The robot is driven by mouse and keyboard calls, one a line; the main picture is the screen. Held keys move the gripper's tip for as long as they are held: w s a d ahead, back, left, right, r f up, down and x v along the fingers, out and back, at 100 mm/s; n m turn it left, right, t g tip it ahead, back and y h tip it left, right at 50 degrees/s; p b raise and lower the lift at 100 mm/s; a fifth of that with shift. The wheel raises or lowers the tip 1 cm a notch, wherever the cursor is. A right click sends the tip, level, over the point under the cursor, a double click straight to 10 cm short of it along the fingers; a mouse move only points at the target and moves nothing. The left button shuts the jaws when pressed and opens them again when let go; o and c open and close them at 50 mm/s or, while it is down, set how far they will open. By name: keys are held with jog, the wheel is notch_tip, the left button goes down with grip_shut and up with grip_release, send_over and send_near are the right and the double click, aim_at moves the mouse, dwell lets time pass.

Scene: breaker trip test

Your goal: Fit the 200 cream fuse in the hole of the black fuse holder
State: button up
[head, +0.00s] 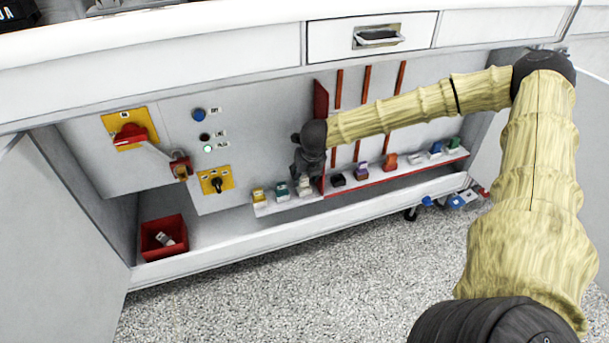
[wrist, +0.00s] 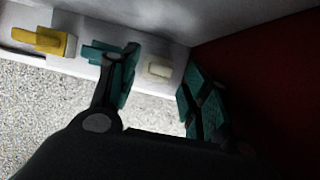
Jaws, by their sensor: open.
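The cream fuse (head: 304,186) stands on the left part of the low white shelf, just left of a red divider. In the wrist view its pale block (wrist: 159,69) lies between the two fingers, with visible gaps on both sides. My gripper (head: 303,170) is open, pointing down just above it; it also shows in the wrist view (wrist: 161,75). The label 200 is too small to read. A small black block (head: 338,180) sits on the shelf right of the divider. I cannot tell whether it is the fuse holder, and no hole is visible.
A teal fuse (head: 282,190) and a yellow fuse (head: 258,195) stand left of the cream one. The red divider (head: 321,100) is close on the right. Several coloured blocks line the right shelf. A red bin (head: 148,247) with a pale piece inside stands left.

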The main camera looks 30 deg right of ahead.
jog(key=p+v, duration=0.3)
jog(key=v, duration=0.4)
jog(key=shift+a+r, duration=0.15)
jog(key=shift+r, duration=0.3)
jog(key=shift+s+f, duration=0.15)
